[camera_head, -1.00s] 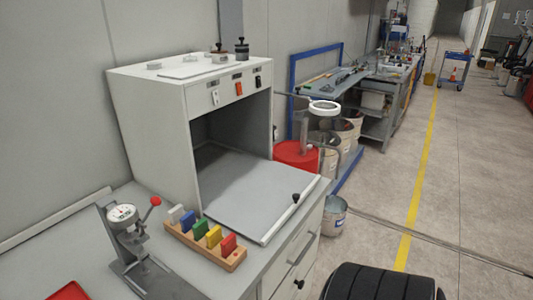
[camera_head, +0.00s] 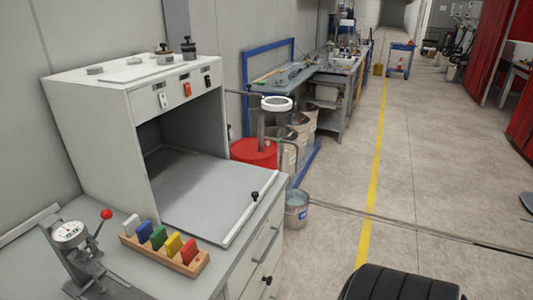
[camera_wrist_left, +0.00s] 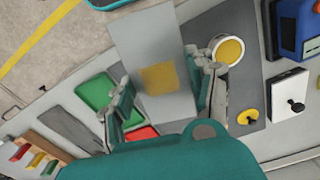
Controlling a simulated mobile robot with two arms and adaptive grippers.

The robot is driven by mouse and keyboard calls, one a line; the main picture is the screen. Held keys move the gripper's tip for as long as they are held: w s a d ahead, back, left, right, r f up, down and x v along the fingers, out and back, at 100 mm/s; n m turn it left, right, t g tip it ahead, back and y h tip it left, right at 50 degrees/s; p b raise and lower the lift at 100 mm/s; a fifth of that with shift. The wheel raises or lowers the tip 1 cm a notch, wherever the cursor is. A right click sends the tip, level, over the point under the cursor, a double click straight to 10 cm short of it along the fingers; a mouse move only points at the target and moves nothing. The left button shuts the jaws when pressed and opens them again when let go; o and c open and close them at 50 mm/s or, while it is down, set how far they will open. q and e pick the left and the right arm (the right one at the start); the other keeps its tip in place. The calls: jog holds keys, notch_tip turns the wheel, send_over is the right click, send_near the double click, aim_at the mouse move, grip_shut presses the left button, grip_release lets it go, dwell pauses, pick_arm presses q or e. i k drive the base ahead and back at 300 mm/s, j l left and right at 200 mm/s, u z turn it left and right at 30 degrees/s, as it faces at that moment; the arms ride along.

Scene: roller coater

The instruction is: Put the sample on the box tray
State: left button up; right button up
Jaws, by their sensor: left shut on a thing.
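The sample, a flat light-grey panel (camera_wrist_left: 148,38) with a yellow square patch (camera_wrist_left: 159,78), is held between the fingers of my left gripper (camera_wrist_left: 163,97) in the left wrist view. The gripper is shut on it. The held panel is not in the head view. The box, a white cabinet (camera_head: 100,125) with an open dark front, stands on the bench in the head view. Its flat grey tray (camera_head: 213,195) extends out of the opening and looks empty. My right gripper is in neither view.
A wooden rack (camera_head: 165,256) of coloured blocks and a dial gauge (camera_head: 70,234) stand before the box. A red drum (camera_head: 253,152) and a metal bucket (camera_head: 297,212) stand beside the bench. A green tray (camera_wrist_left: 96,92) and a yellow-filled can (camera_wrist_left: 229,50) lie below the sample.

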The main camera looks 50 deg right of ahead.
aim_at(233, 187)
jog(key=l+z, duration=0.15)
jog(key=z, duration=0.3)
jog(key=i+l+z, duration=0.1)
jog(key=z, duration=0.35)
jog(key=i+l+z, duration=0.1)
jog(key=z, duration=0.35)
jog(key=i+l+z, duration=0.1)
jog(key=z, duration=0.35)
jog(key=i+l, duration=0.25)
jog(key=i, duration=0.2)
jog(key=i+l, duration=0.3)
jog(key=i+z, duration=0.05)
jog(key=i, duration=0.05)
